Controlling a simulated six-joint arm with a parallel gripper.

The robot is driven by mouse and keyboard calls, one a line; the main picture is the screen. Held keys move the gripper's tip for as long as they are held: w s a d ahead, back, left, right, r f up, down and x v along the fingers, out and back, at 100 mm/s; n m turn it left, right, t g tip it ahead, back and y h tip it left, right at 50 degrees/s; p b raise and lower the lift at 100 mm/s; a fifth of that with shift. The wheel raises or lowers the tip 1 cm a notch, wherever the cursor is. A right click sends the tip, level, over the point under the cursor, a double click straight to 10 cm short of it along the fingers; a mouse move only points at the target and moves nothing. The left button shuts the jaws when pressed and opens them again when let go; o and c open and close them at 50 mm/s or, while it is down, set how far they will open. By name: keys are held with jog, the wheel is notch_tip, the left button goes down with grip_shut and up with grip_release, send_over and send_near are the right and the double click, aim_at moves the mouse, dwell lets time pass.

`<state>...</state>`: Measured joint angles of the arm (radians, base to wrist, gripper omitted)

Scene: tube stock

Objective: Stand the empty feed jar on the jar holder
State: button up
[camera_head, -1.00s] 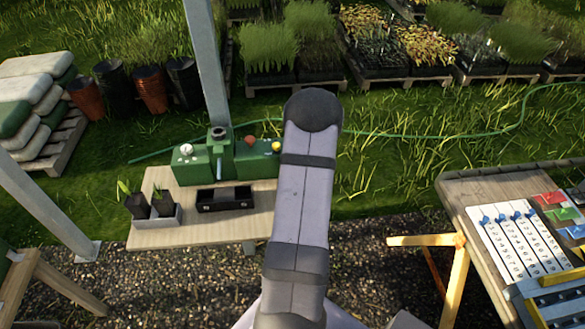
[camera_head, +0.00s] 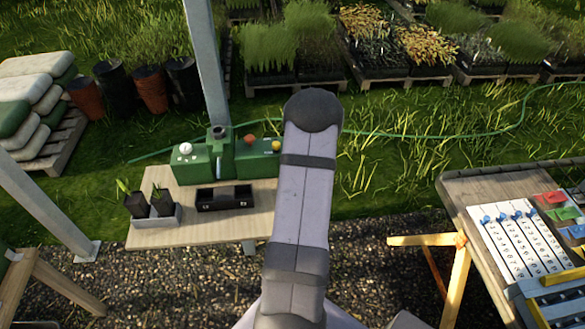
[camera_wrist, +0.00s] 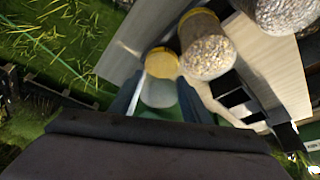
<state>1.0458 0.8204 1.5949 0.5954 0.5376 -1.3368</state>
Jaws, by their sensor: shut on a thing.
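In the wrist view my gripper (camera_wrist: 160,103) is shut on a pale, see-through jar (camera_wrist: 160,92) with a yellow end, which looks empty. Its dark blue fingers lie on both sides of the jar's body. A jar with a yellow rim and grainy contents (camera_wrist: 207,52) is just to the right of it. Another grainy-filled jar (camera_wrist: 283,12) is cut off at the top edge. In the head view my arm hides the gripper and the held jar. I cannot make out the jar holder for certain in either view.
In the head view a wooden bench (camera_head: 150,237) bears a green unit (camera_head: 187,168) with coloured knobs, a black box (camera_head: 225,197) and a grey tray (camera_head: 160,220) with potted seedlings. A post (camera_head: 205,70) rises behind. Another table (camera_head: 462,190) with numbered strips stands right.

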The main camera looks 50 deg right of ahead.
jog(key=shift+f+b, duration=0.2)
jog(key=shift+b, duration=0.15)
dwell(0.3)
jog(key=o, duration=1.2)
jog(key=shift+b+v, duration=1.2)
jog(key=shift+v, duration=2.55)
